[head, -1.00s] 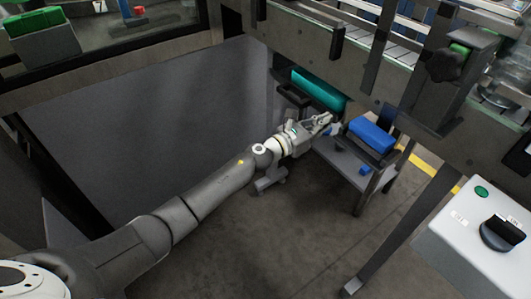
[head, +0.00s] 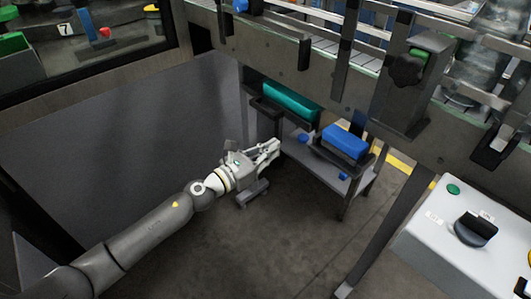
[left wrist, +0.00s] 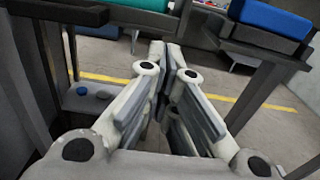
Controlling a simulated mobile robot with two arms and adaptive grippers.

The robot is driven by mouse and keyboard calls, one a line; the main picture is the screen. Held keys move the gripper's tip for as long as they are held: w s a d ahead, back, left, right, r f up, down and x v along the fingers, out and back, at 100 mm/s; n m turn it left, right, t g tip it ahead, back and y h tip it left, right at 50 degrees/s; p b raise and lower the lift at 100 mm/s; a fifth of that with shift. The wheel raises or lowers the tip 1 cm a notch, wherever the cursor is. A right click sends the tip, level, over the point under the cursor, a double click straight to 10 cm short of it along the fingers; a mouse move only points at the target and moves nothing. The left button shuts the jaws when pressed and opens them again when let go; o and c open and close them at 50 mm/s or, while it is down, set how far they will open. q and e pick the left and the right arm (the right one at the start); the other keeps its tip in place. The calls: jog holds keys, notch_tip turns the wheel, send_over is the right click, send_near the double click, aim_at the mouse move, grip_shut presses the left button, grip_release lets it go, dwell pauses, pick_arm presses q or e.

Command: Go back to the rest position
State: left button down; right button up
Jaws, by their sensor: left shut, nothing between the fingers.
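My left gripper (head: 272,150) reaches in from the left in the head view, over the dark floor. It is shut and empty, with its fingertips short of the small grey table (head: 320,172). In the left wrist view its fingers (left wrist: 168,50) meet at the tips, with nothing between them. My right gripper is in neither view.
A teal block (head: 290,103) and a blue block (head: 345,141) sit on dark holders by the small table. Small blue pieces (head: 343,176) lie on it. A conveyor frame (head: 290,50) runs above. A control box (head: 450,235) stands at the right. The floor (head: 240,245) is clear.

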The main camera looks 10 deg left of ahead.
pick_arm(q)
jog(key=s+a+f+n+y+p, duration=0.1)
jog(key=s+a+f+n+y, duration=0.15)
jog(key=a+f+n, duration=0.45)
jog(key=s+a+f+n+y+p, duration=0.1)
jog(key=a+f+n+y, duration=0.25)
jog(key=f+n, duration=0.7)
jog(key=s+a+f+n+g+y, duration=0.2)
jog(key=s+f+n, duration=0.25)
jog(key=f, duration=0.45)
jog(key=s+a+f+n+g+y, duration=0.2)
jog(key=s+a+f+n, duration=0.1)
jog(key=s+f, duration=0.4)
jog(key=s+a+f+n+g+p, duration=0.15)
jog(key=s+f+n+g, duration=0.4)
jog(key=s+f, duration=0.75)
jog(key=s+d+f+n+g, duration=0.1)
jog(key=s+f+n, duration=0.1)
jog(key=s, duration=0.6)
jog(key=s+d+f+n+g, duration=0.1)
jog(key=s+f+n, duration=0.1)
jog(key=s+n, duration=0.3)
jog(key=s+d+f+n+g+y+p, duration=0.1)
jog(key=s+f+n, duration=0.1)
jog(key=s, duration=1.1)
jog(key=shift+n+g, duration=0.35)
jog(key=shift+n, duration=0.5)
